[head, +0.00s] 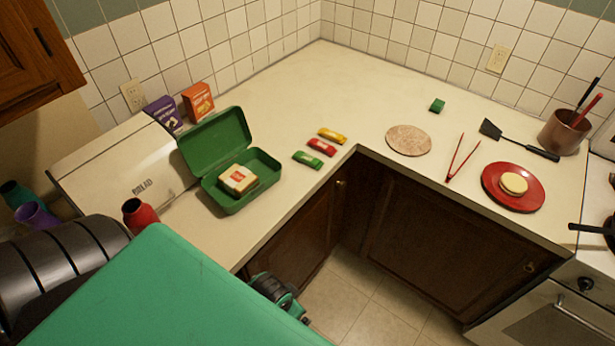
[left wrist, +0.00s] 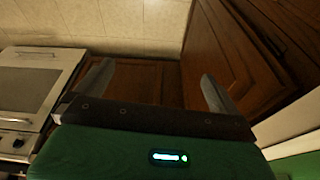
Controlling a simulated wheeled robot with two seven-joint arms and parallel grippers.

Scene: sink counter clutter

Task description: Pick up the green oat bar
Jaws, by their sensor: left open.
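The green oat bar (head: 307,160) lies on the counter near its front edge, to the right of the open green lunch box (head: 262,168). A red bar (head: 321,147) and a yellow bar (head: 332,135) lie just behind it in a row. In the left wrist view my left gripper (left wrist: 158,88) is open and empty, its two fingers wide apart in front of dark wooden cabinet doors. No bar shows in that view. In the head view my arm parts are low, below the counter, and the left fingers are not clear. My right gripper is not seen.
A wrapped item sits in the lunch box. A bread box (head: 125,172) and two cartons (head: 198,102) stand left. A round board (head: 408,140), red tongs (head: 461,158), spatula (head: 520,140) and red plate (head: 492,186) lie right. The counter around the bars is clear.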

